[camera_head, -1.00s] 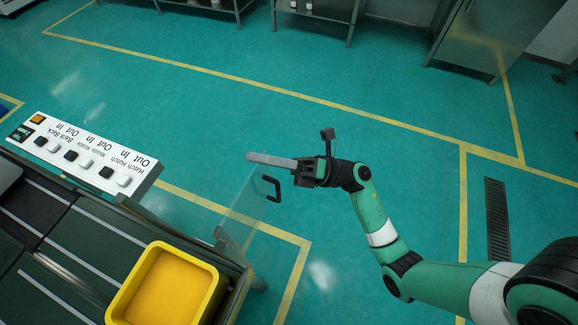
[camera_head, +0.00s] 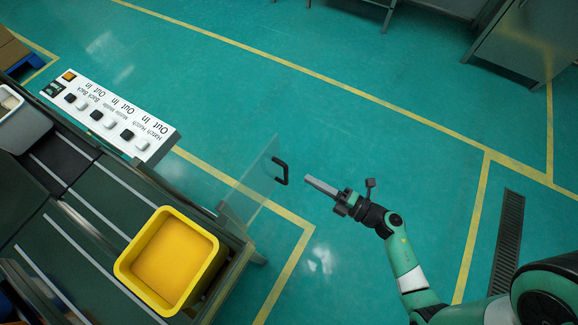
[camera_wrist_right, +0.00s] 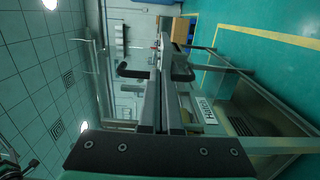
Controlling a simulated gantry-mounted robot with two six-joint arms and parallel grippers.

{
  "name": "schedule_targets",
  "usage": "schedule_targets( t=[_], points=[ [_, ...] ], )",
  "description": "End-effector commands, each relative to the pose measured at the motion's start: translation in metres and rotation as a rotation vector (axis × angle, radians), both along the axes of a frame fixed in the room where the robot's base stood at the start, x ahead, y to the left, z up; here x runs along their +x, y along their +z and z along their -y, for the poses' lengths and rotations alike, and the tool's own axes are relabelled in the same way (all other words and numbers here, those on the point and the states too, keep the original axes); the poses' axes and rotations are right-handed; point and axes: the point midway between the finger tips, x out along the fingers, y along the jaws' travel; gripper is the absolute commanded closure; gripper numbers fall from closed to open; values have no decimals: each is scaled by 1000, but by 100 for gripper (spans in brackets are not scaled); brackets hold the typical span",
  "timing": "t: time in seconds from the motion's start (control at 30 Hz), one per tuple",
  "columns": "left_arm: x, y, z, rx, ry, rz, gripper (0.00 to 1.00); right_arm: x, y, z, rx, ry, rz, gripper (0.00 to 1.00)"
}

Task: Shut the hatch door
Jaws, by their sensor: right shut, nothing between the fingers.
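The hatch door (camera_head: 250,182) is a clear panel with a black handle (camera_head: 281,172). It stands open, jutting out from the machine's corner over the floor. My right gripper (camera_head: 308,180) is shut and empty, just right of the handle in the head view, with a small gap seen between them. In the right wrist view, the handle (camera_wrist_right: 130,70) shows on both sides of my fingers (camera_wrist_right: 165,50), which hide its middle. Whether they touch it cannot be told there. My left gripper is not in view.
A yellow bin (camera_head: 207,240) sits on the machine beside the door. A white button panel (camera_head: 110,118) with Hatch labels lies along the machine's far edge. A grey tray (camera_head: 22,125) is at the left. The green floor around my right arm is clear.

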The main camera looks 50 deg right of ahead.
Motion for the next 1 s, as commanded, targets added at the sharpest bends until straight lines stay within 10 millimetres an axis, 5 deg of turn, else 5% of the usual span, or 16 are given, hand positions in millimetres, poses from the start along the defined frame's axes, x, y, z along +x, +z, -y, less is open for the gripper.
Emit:
schedule_targets(
  t=[0.2,0.4,1.0],
  points=[
    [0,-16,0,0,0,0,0,48,-2,-9,-1,6,4,100],
    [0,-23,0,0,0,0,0,76,-2,-12,-2,2,1,100],
    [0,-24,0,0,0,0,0,86,0,-11,-1,10,1,100]
  ],
)
